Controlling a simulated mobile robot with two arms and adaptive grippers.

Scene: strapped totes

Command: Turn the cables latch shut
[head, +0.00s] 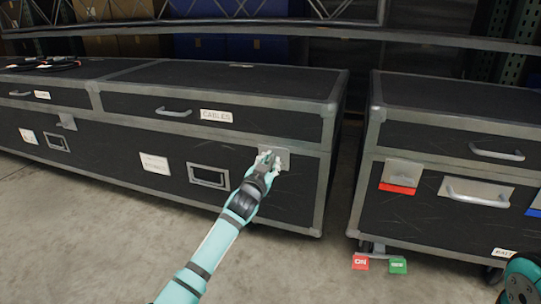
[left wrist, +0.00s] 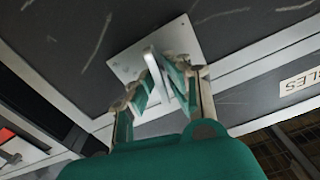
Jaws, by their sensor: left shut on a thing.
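The cables case (head: 235,125) is a black case with metal edges and a CABLES label (head: 216,116) on its lid front. The fingers hide part of the tab. My right gripper is not in view.
Another black case (head: 450,140) stands to the right across a narrow gap, with a red-edged latch plate (head: 401,176) and a red and a green tag at its foot. A further latch (head: 66,121) sits at the left. The concrete floor (head: 80,230) in front is clear.

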